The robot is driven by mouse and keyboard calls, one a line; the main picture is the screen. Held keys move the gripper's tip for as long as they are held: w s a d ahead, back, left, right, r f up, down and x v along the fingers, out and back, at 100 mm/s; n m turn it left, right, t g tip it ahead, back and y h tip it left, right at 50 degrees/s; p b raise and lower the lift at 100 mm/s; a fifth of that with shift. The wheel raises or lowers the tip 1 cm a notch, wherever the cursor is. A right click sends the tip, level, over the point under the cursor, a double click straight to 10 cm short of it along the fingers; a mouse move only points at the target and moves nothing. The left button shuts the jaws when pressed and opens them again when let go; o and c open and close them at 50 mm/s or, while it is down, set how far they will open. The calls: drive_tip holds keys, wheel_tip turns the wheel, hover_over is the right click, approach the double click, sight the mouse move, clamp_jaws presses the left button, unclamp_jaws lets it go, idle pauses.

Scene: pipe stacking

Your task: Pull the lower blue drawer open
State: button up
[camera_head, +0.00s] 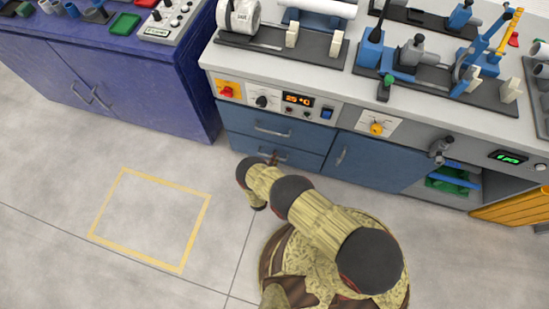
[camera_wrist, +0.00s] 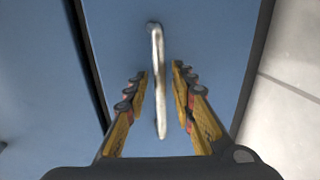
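The lower blue drawer (camera_head: 303,161) is in the cabinet front under the bench, below the upper blue drawer. It looks flush with the front. Its metal handle (camera_head: 266,151) is partly hidden by my gripper (camera_head: 273,159). In the wrist view the blue drawer front (camera_wrist: 208,35) fills the middle, and the handle (camera_wrist: 157,70) runs upright in the picture. My gripper (camera_wrist: 160,73) is open, with one yellow finger on each side of the handle. A gap shows on both sides, so the fingers are around the handle without visibly gripping it.
The upper blue drawer (camera_head: 300,133) appears shut. A blue cabinet door (camera_head: 375,162) is to the right, and an orange panel (camera_head: 515,208) is farther right. A purple cabinet (camera_head: 100,80) stands at the left. The grey floor with a yellow square outline (camera_head: 123,245) is clear.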

drive_tip(key=shift+c, duration=0.9)
drive_tip(key=c, duration=0.4)
clamp_jaws()
